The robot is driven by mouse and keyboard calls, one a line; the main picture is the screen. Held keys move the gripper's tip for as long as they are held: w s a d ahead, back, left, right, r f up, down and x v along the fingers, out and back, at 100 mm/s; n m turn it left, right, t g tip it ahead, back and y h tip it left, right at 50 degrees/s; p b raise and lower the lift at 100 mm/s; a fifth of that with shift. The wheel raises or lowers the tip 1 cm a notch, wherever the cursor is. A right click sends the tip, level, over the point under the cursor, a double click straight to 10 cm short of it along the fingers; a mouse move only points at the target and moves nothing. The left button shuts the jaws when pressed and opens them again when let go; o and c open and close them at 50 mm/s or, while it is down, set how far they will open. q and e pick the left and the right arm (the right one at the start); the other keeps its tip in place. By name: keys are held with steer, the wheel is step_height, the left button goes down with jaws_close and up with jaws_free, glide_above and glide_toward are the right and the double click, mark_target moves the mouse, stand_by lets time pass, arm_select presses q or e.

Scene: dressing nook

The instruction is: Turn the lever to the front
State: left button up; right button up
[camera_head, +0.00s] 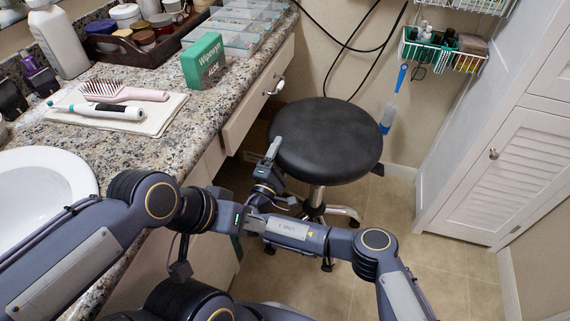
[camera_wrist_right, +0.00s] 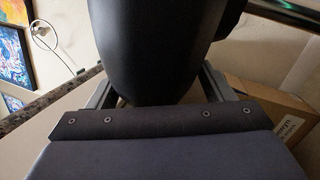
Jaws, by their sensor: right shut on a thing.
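The round black stool seat (camera_head: 325,140) stands beside the counter in the head view. A small dark lever (camera_head: 378,170) sticks out from under the seat on its right side. My right gripper (camera_head: 270,150) is at the seat's left edge, with one finger on top of it. In the right wrist view the black seat (camera_wrist_right: 165,45) fills the space between the two fingers (camera_wrist_right: 160,98), so the gripper is shut on it. My left gripper (camera_head: 180,268) is low beside the counter, away from the stool; its jaws are too small and dark to read.
The granite counter (camera_head: 150,155) with a drawer (camera_head: 258,100) borders the stool on the left. A white louvered cabinet (camera_head: 510,165) stands at the right. A cardboard box (camera_wrist_right: 265,110) shows under the counter. Tiled floor (camera_head: 440,270) is free at the front right.

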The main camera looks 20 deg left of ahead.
steer(key=shift+w+a+m+h+b, duration=0.35)
steer(key=shift+a+m+h, duration=0.05)
steer(key=shift+h, duration=0.4)
steer(key=o, duration=1.4)
steer(key=v, duration=0.7)
steer(key=shift+s+f, duration=0.15)
steer(key=shift+s, duration=0.2)
